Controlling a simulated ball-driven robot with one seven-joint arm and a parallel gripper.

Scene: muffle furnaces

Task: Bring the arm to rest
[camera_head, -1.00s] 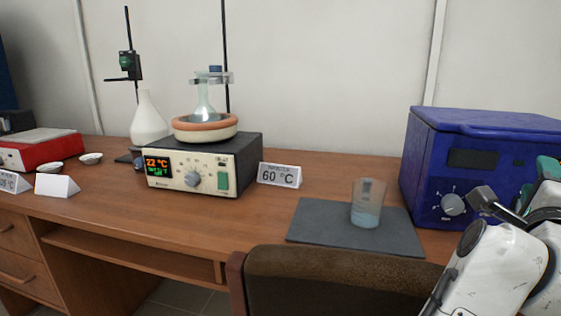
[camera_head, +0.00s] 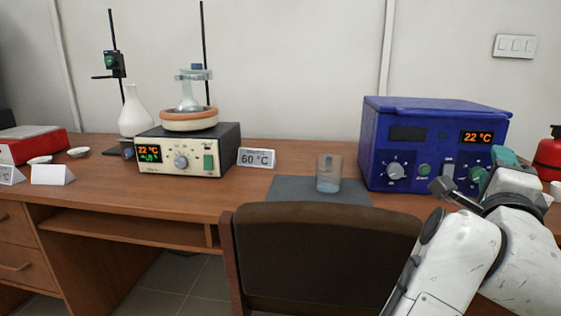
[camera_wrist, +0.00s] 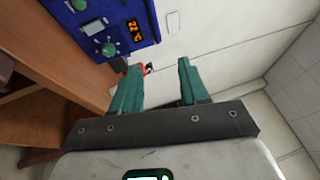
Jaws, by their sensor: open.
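My arm shows at the right of the head view, folded in front of the blue furnace and the desk. My gripper (camera_wrist: 158,90) is open and empty in the wrist view, its two green fingers apart with wall and a bit of red behind them. In the head view the green finger parts show near the furnace's lower right, and the fingertips are hard to make out. The blue muffle furnace (camera_head: 432,140) stands on the desk and reads 22 °C. It also shows at the upper left of the wrist view (camera_wrist: 130,10).
A brown chair (camera_head: 320,255) stands before the desk (camera_head: 120,195). A beaker (camera_head: 328,172) stands on a grey mat (camera_head: 285,188). A hotplate (camera_head: 190,150) carries a flask in a heating ring, beside a 60 °C sign (camera_head: 257,158). A red extinguisher (camera_head: 549,157) is at the far right.

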